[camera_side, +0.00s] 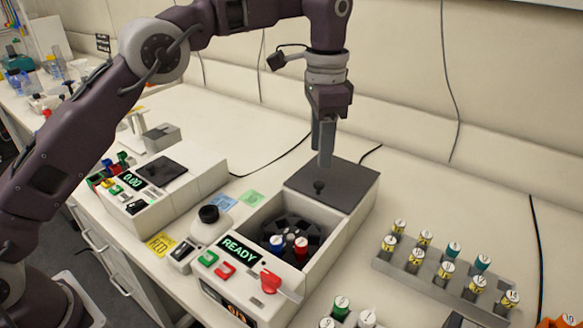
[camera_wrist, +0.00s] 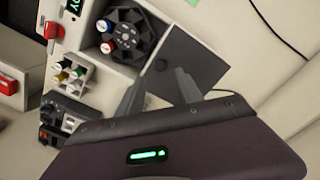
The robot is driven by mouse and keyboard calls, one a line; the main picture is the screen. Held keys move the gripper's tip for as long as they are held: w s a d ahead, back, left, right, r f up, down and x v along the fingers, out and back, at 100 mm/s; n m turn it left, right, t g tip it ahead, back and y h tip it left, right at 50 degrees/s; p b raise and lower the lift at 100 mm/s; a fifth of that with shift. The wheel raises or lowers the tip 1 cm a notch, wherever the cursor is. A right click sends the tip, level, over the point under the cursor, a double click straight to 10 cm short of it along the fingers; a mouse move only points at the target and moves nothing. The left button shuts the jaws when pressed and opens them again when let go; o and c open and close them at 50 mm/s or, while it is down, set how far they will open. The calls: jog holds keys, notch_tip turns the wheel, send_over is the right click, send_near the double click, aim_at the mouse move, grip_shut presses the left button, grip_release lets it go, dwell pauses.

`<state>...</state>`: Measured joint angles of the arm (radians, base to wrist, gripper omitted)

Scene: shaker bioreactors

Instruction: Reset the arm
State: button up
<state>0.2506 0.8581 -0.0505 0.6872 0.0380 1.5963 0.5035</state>
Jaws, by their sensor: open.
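My gripper (camera_side: 325,160) points straight down above the dark grey lid (camera_side: 345,183) of the shaker device. In the wrist view my gripper (camera_wrist: 158,85) shows its two fingers apart, with nothing between them. A blue-capped tube (camera_side: 277,243) and a red-capped tube (camera_side: 301,246) sit in the rotor. The display (camera_side: 239,250) reads READY.
A metal rack (camera_side: 425,277) with several capped tubes stands to the right. More capped tubes (camera_side: 342,305) stand at the front. The back counter is mostly clear.

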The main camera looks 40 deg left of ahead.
jog(key=s+a+r+n+t, duration=0.1)
jog(key=s+a+r+n, duration=0.1)
jog(key=s+a+r, duration=0.35)
jog(key=s+a+r+n+t, duration=0.25)
jog(key=s+r, duration=0.35)
jog(key=s, duration=0.3)
jog(key=s+a+f+n+t, duration=0.1)
jog(key=s+a+f+n, duration=0.1)
jog(key=s, duration=0.7)
jog(key=s+a+f+n+t, duration=0.1)
jog(key=s+f, duration=0.4)
jog(key=s, duration=0.5)
jog(key=shift+a+f+n, duration=0.15)
jog(key=shift+a+n, duration=0.6)
jog(key=shift+a, duration=0.45)
jog(key=shift+s, duration=0.1)
dwell(3.4)
